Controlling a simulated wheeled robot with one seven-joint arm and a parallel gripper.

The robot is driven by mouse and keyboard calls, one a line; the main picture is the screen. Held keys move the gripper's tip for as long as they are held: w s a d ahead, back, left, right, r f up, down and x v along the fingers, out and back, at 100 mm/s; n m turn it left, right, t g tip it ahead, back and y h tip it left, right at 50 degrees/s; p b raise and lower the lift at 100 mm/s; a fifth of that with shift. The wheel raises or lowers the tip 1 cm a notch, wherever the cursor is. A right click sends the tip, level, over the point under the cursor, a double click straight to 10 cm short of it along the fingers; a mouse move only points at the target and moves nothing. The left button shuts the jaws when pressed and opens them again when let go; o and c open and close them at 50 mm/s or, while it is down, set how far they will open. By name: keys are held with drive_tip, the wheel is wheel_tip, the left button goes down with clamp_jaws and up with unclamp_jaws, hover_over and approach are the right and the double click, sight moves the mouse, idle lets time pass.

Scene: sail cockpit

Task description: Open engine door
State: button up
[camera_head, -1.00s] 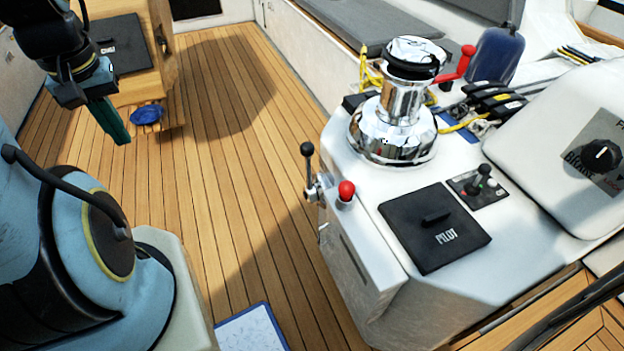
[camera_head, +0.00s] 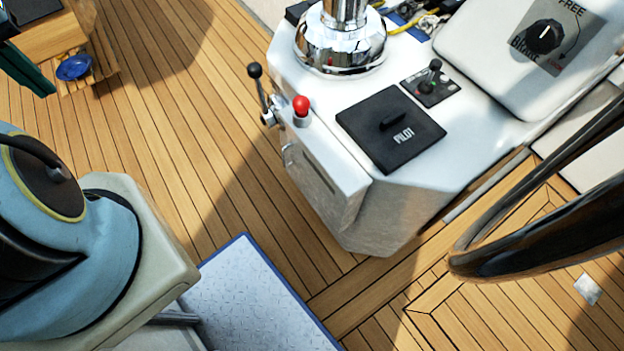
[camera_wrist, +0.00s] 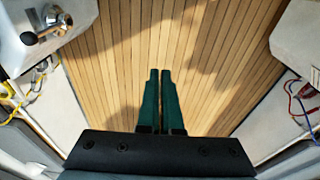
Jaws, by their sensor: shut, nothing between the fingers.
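My gripper (camera_head: 42,88) shows as green fingers at the left edge of the head view. In the wrist view my gripper (camera_wrist: 160,72) is shut and empty, pointing over the bare wooden deck. No door is plainly marked as the engine door, so I cannot tell which panel it is. The white console (camera_head: 450,165) has a flat side panel (camera_head: 322,178) with a dark slot and a small latch (camera_head: 290,153). Beside it are a black-knobbed lever (camera_head: 260,90) and a red-knobbed control (camera_head: 301,107). My gripper is well apart from the console.
The planked deck (camera_head: 180,150) is clear between my arm and the console. A chrome winch (camera_head: 340,45) and a black PILOT cover (camera_head: 385,135) are on the console top. A dark curved rim (camera_head: 560,220) crosses the right side. A blue item (camera_head: 73,67) lies at upper left.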

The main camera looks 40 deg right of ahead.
drive_tip(key=shift+o, duration=0.7)
drive_tip(key=shift+d+f, duration=0.2)
drive_tip(key=shift+f, duration=0.05)
drive_tip(key=shift+o, duration=0.8)
drive_tip(key=w+d+f+m+b, duration=0.1)
drive_tip(key=d+f+m, duration=0.4)
drive_tip(key=f+m, duration=0.1)
drive_tip(key=shift+w+d+f+g, duration=0.25)
drive_tip(key=shift+w+f+g, duration=0.05)
drive_tip(key=shift+f, duration=0.15)
drive_tip(key=m+g+h+b, duration=0.3)
drive_tip(key=m+g, duration=0.1)
drive_tip(key=m, duration=1.5)
approach(285, 164)
drive_tip(key=x, duration=0.5)
drive_tip(key=p+x, duration=0.1)
drive_tip(key=x, duration=0.2)
drive_tip(key=shift+d, duration=0.35)
drive_tip(key=shift+c, duration=0.4)
clamp_jaws()
